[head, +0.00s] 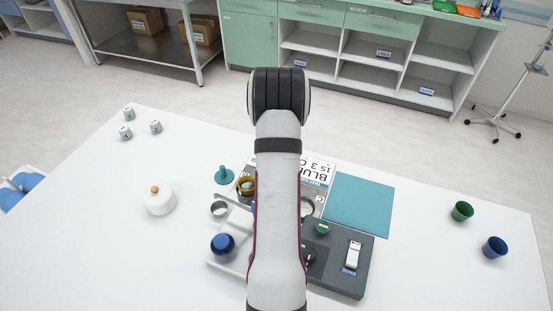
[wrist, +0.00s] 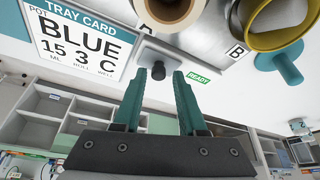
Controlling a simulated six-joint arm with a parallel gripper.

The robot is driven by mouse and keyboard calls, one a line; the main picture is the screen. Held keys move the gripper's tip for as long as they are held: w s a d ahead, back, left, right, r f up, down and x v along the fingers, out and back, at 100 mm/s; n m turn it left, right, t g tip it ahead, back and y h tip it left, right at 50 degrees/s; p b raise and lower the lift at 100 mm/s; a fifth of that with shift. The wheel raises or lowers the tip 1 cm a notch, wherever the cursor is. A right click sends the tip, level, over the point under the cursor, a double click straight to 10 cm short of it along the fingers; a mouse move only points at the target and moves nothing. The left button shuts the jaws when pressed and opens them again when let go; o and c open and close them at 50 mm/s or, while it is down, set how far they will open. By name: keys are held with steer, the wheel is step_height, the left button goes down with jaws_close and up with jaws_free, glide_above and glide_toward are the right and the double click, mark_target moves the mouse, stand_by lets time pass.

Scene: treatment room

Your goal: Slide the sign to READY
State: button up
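In the wrist view, a grey sliding plate (wrist: 168,55) carries a small dark knob (wrist: 157,70). A green READY label (wrist: 198,77) shows just right of the plate, uncovered. My gripper (wrist: 160,73) has two teal fingers, spread apart, with the knob between their tips. A gap shows on each side of the knob, so the fingers are not closed on it. How deep the knob sits between the tips is hard to tell. In the head view my arm hides the gripper, the knob and the READY label.
A tray card (head: 318,172) reading BLUE, 15, 3, C lies beside my arm. Close by are a yellow cup (wrist: 272,28), a teal knobbed piece (head: 224,176), a blue-topped item (head: 222,244) and a dark grey device (head: 345,275). The table's left side is mostly clear.

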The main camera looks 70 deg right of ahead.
steer(key=shift+o, duration=0.5)
steer(key=v, duration=1.5)
steer(key=shift+s+a+r, duration=0.2)
steer(key=shift+a+r, duration=0.05)
steer(key=shift+r, duration=0.05)
steer(key=w+a+r+n+y, duration=0.2)
steer(key=w+a, duration=0.3)
steer(key=a, duration=0.7)
steer(key=w+a+r+n+y, duration=0.1)
steer(key=w+a+r+n, duration=0.2)
steer(key=a, duration=1)
steer(key=s+a+n+g+y, duration=0.1)
steer(key=s+a, duration=0.4)
steer(key=a, duration=0.5)
steer(key=s+a+n+y, duration=0.1)
steer(key=s+a+n, duration=0.1)
steer(key=s+a, duration=0.4)
steer(key=a, duration=0.4)
steer(key=shift+f+g+y, duration=0.3)
steer(key=shift+g+y, duration=0.1)
